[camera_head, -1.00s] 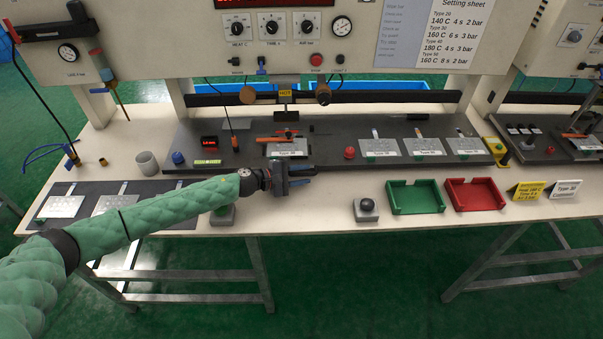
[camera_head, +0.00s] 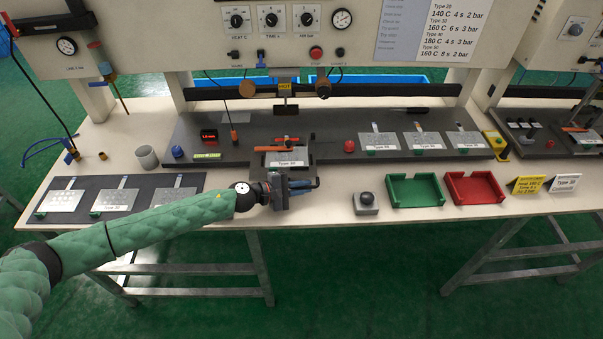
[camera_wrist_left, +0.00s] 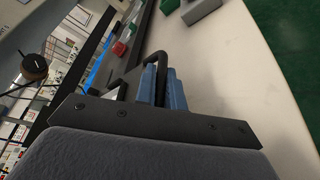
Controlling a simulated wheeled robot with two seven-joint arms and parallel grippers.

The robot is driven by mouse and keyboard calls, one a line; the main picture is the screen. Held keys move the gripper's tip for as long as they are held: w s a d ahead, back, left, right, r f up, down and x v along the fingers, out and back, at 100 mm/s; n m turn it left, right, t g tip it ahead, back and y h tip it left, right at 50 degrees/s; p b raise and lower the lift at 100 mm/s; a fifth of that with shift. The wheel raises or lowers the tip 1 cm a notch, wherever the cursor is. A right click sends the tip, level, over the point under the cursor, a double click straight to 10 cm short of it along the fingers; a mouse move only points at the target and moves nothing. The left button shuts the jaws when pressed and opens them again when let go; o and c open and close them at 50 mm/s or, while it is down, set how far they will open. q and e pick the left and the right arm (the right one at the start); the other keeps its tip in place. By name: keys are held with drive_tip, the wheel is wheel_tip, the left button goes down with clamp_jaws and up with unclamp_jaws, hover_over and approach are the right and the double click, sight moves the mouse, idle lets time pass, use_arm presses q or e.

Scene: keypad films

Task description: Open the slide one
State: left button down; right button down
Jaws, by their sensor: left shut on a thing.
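The slide (camera_head: 285,157) is a dark carriage under the press, bearing a metal plate with a white label and an orange bar across its back. It reaches out over the front edge of the dark bench base. My left gripper (camera_head: 304,186) is in front of it, above the table's front edge. In the left wrist view its blue fingers (camera_wrist_left: 164,87) are shut on a black bar handle (camera_wrist_left: 130,80). My gripper hides part of the handle and its join to the slide in the head view. My right gripper is in neither view.
The press head (camera_head: 285,104) hangs behind the slide. A grey button box (camera_head: 366,204), a green tray (camera_head: 416,191) and a red tray (camera_head: 474,188) stand to the right. A dark mat (camera_head: 143,205) with several plates lies left, partly behind my arm.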

use_arm(q)
drive_tip(key=shift+s, duration=0.75)
drive_tip(key=c, duration=1.5)
unclamp_jaws()
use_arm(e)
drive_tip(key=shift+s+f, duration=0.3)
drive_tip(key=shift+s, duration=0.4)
use_arm(q)
drive_tip(key=shift+a, duration=0.1)
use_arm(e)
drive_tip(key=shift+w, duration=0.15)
